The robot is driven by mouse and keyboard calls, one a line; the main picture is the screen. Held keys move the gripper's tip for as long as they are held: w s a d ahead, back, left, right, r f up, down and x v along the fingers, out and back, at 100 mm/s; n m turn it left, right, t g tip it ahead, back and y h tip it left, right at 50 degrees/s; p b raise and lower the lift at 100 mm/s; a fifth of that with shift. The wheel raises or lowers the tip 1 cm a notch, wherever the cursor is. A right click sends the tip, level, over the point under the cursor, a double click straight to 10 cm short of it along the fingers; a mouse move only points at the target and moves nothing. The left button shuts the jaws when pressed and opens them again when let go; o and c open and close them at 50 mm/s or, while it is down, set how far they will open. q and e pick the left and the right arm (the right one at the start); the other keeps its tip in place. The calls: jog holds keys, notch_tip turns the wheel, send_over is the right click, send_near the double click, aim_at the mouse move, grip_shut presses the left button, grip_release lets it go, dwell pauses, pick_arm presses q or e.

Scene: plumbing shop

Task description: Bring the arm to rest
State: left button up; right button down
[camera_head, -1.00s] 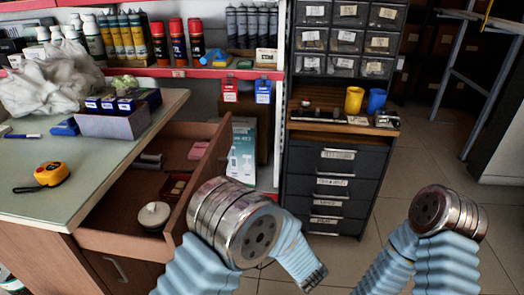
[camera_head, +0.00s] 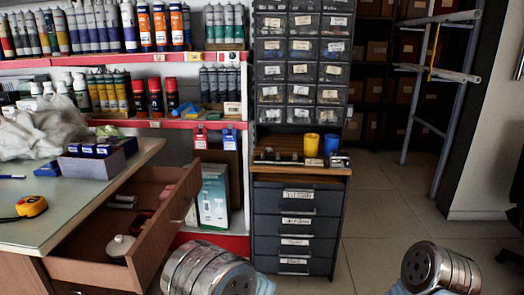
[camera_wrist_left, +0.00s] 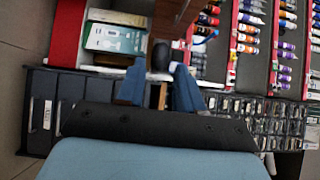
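In the left wrist view my left gripper (camera_wrist_left: 159,88) shows two blue fingers standing apart, so it is open. A dark rounded thing (camera_wrist_left: 160,55) shows between or just beyond them; I cannot tell what it is or whether they touch it. In the head view a metal joint of my left arm (camera_head: 208,270) is at the bottom, right of the open wooden drawer (camera_head: 150,243). A metal joint of my right arm (camera_head: 440,268) is at the bottom right. Neither gripper shows clearly in the head view, and my right gripper is out of sight.
The drawer sticks out from the glass-topped counter (camera_head: 70,205), with a white round item (camera_head: 118,246) inside. A yellow tape measure (camera_head: 31,206) lies on the counter. A dark drawer cabinet (camera_head: 297,225) stands in the middle. The tiled floor (camera_head: 385,205) right of it is clear.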

pick_arm(q)
jog(key=s+a+f+n+g+h, duration=0.3)
jog(key=f+h, duration=0.2)
jog(key=f, duration=0.6)
jog(key=s+a+f+n+g+h, duration=0.25)
jog(key=f+h, duration=0.25)
jog(key=f, duration=0.5)
jog(key=s+f+n+g+h, duration=0.2)
jog(key=s+f+n+g, duration=0.1)
jog(key=s, duration=0.6)
jog(key=s+f+n+g+h, duration=0.2)
jog(key=s+f+n+g, duration=0.1)
jog(key=s, duration=0.6)
jog(key=n+g, duration=0.1)
jog(key=g, duration=0.1)
jog(key=shift+d+g+h, duration=0.3)
jog(key=shift+g, duration=0.05)
